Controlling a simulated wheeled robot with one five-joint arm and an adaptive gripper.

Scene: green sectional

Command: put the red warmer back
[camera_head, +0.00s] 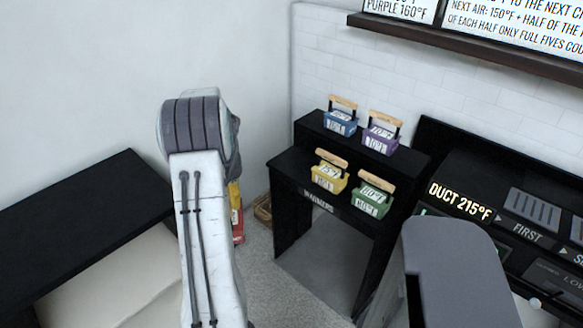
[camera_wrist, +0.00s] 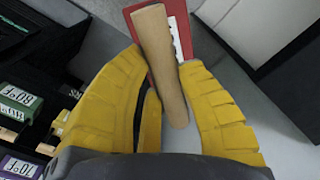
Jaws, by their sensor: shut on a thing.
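The red warmer (camera_head: 238,226) hangs in my gripper, left of the black warmer stand, and my arm hides most of it. In the wrist view, its wooden handle (camera_wrist: 158,50) lies between the yellow fingers of my gripper (camera_wrist: 167,82), with its red body (camera_wrist: 133,20) beyond. My gripper is shut on this handle. On the black stand (camera_head: 289,165), the blue warmer (camera_head: 340,122) and purple warmer (camera_head: 379,139) stand on the upper step. The yellow warmer (camera_head: 329,177) and green warmer (camera_head: 369,200) stand on the lower step.
A black-topped table (camera_head: 85,205) is at the left. A wicker basket (camera_head: 263,211) sits on the floor beside the stand. A dark machine with a "DUCT 215°F" display (camera_head: 459,199) is at the right. A shelf with signs (camera_head: 470,42) is on the wall above.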

